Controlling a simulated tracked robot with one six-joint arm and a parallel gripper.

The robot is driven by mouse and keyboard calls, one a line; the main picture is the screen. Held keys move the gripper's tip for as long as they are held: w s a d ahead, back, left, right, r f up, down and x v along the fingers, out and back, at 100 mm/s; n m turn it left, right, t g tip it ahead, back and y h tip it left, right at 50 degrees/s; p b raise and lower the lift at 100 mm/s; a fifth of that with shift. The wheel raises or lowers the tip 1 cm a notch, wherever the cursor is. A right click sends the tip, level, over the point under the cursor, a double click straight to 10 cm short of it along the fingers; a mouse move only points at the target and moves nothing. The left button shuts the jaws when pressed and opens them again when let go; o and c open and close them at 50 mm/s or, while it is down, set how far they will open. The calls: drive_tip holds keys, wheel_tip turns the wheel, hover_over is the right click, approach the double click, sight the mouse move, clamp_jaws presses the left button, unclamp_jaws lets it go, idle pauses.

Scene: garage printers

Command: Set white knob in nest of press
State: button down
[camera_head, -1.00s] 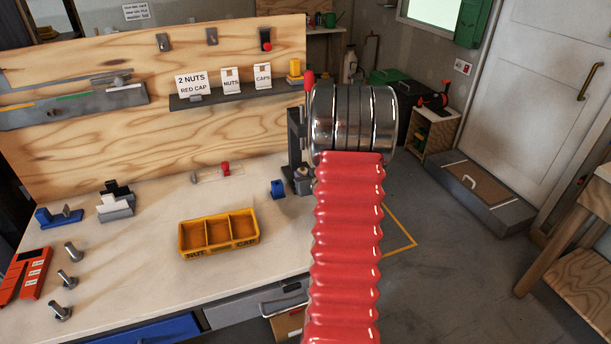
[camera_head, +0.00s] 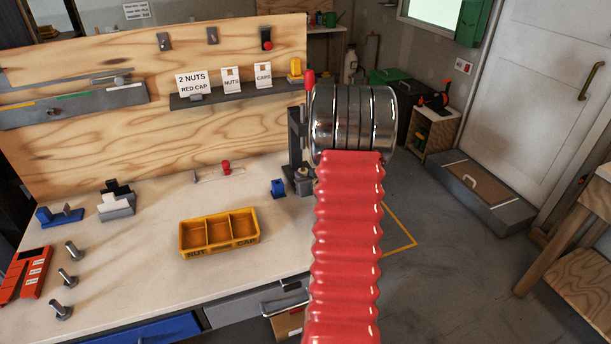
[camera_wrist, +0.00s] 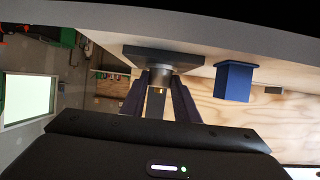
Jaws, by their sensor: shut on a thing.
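The press (camera_head: 296,140) stands at the right end of the bench, with a dark column and a red-tipped lever. Its base and a small round part on it show just left of my arm. In the wrist view, which looks upside down, the dark base plate (camera_wrist: 150,54) carries a grey round nest (camera_wrist: 160,68). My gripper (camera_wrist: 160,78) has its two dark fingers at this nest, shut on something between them. I cannot make out the white knob there; the fingers and the nest hide it. In the head view my arm hides the gripper.
A blue block (camera_head: 278,188), also in the wrist view (camera_wrist: 234,80), stands beside the press. A yellow divided tray (camera_head: 219,251) sits mid-bench. Several bolts (camera_head: 68,279) and an orange holder (camera_head: 28,272) are at left. The bench's front middle is clear.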

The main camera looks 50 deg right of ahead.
drive_tip(key=shift+f, duration=0.2)
drive_tip(key=c, duration=1.3)
unclamp_jaws()
drive_tip(key=shift+c, duration=0.2)
drive_tip(key=shift+o, duration=0.3)
drive_tip(key=v, duration=1.3)
drive_tip(key=shift+s+a+r, duration=0.15)
drive_tip(key=shift+s, duration=0.15)
drive_tip(key=shift+w, duration=0.1)
drive_tip(key=w+a+r+n+g+y, duration=0.1)
drive_tip(key=w+a+r, duration=0.1)
drive_tip(key=a+r, duration=0.5)
drive_tip(key=w+a+r+n+g, duration=0.1)
drive_tip(key=w+a+r+g, duration=0.15)
drive_tip(key=a, duration=0.95)
drive_tip(key=s+a+r+n+y, duration=0.1)
drive_tip(key=s+a, duration=0.3)
drive_tip(key=a, duration=0.4)
drive_tip(key=s+a+r+n+g+y, duration=0.1)
drive_tip(key=s+a+n+y, duration=0.1)
drive_tip(key=s+a, duration=0.3)
drive_tip(key=s+a+r+n+g+y, duration=0.1)
drive_tip(key=s+a+r+y, duration=0.1)
drive_tip(key=a, duration=1.1)
drive_tip(key=shift+s+a+y, duration=0.2)
drive_tip(key=shift+s+y, duration=0.3)
drive_tip(key=shift+s, duration=0.65)
